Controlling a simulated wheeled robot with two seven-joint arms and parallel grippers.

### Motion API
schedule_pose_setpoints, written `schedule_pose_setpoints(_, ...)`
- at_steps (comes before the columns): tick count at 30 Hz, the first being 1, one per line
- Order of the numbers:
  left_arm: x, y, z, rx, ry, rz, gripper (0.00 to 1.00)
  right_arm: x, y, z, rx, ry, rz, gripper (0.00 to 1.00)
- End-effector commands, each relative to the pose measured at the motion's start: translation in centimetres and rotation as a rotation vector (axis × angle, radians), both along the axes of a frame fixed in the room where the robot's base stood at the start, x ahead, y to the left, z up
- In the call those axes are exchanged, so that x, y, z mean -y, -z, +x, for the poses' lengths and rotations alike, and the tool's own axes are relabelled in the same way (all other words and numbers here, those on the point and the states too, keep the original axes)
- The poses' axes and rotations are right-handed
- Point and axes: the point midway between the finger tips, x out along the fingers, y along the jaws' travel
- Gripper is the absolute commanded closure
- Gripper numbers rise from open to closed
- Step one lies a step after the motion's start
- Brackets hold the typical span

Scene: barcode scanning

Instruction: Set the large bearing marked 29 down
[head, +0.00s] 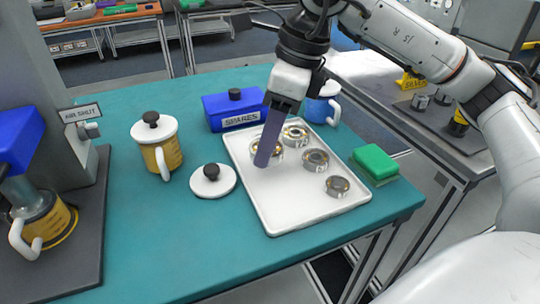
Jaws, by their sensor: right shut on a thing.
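My right gripper (263,160) reaches down from above over the left part of a white tray (287,209). Its long purple fingers are shut on a metal bearing (278,154) with a brass-coloured ring, at the tray's left side. The fingers hide the middle of this bearing. I cannot read a 29 on it, and I cannot tell whether it touches the tray floor. Three other bearings lie in the tray: one at the back (295,134), one in the middle right (316,160) and a smaller one near the front right (337,187). My left gripper is not in view.
A blue SPARES box (232,111) and a blue mug (320,108) stand behind the tray. A white lid (213,181) and a yellow mug (160,152) are left of it. A green sponge (375,163) lies right. The tray's front left is bare.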

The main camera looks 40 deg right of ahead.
Motion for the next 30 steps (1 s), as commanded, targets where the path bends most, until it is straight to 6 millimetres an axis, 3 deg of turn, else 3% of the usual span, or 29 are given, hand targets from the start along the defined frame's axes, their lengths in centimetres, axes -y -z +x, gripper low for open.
schedule_pose_setpoints(6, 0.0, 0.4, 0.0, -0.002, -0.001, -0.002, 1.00, 0.1, 3.4, 0.0, -0.001, 0.001, 0.000, 0.87)
schedule_pose_setpoints(19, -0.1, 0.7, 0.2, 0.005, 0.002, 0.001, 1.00, 0.0, 4.2, 0.0, 0.001, -0.001, 0.000, 0.87)
schedule_pose_setpoints(20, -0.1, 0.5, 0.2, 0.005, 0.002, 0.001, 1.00, 0.0, 4.1, 0.0, -0.001, -0.001, 0.000, 0.49)
schedule_pose_setpoints(22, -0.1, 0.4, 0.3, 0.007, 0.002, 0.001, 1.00, 0.0, 4.0, 0.0, -0.001, -0.001, 0.000, 0.38)
schedule_pose_setpoints(23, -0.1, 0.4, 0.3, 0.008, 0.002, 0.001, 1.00, 0.0, 4.0, 0.0, -0.001, -0.001, 0.000, 0.34)
schedule_pose_setpoints(30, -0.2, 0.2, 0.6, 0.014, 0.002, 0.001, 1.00, 0.0, 4.0, 0.0, -0.001, -0.001, 0.000, 0.34)
